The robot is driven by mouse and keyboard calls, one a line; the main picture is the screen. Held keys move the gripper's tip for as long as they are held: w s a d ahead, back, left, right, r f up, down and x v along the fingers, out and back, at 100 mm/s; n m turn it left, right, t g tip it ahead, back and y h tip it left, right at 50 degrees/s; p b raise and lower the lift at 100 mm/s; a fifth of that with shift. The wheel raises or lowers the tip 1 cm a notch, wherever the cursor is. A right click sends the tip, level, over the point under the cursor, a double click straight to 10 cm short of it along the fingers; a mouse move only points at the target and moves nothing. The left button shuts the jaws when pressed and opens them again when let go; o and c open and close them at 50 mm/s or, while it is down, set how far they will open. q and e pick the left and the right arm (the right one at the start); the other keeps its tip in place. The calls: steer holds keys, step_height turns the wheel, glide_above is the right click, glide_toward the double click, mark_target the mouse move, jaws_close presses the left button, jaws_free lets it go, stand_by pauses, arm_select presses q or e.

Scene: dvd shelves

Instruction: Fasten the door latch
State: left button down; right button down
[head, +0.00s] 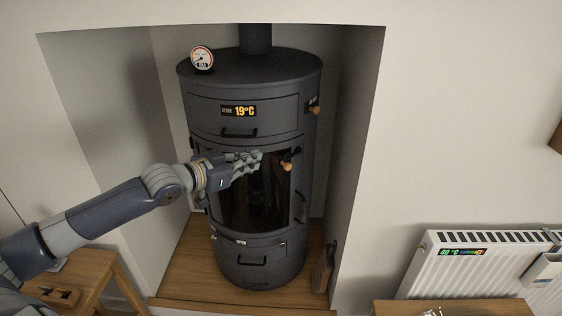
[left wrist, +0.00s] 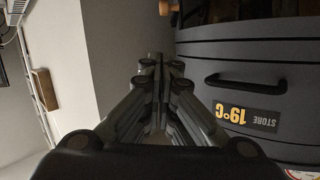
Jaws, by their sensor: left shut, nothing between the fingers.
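The dark grey cylindrical stove (head: 258,258) stands in the alcove, with a glass door (head: 268,210) in its middle. A latch with a round wooden knob (head: 287,166) shows at the upper right of the door. I cannot tell whether it is fastened. My left gripper (head: 258,159) is shut and empty in front of the door's upper part, with its tips a little left of the knob. My right gripper is not in view.
Above the door are a drawer handle (head: 239,133) and a 19°C display (head: 238,111). A second wooden knob (head: 314,110) sits on the stove's right side. A white radiator (head: 440,267) stands at the right. A small wooden table (head: 92,272) is at the lower left.

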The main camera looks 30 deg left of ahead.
arm_select(q)
steer(key=shift+w+a, duration=0.1)
steer(key=f+p+x, duration=0.1)
steer(key=f+x, duration=0.2)
steer(key=x, duration=0.9)
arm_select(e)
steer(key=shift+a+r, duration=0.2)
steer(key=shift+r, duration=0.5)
arm_select(q)
steer(key=shift+a+f+b, duration=0.15)
steer(key=shift+f+b, duration=0.2)
steer(key=shift+f, duration=0.25)
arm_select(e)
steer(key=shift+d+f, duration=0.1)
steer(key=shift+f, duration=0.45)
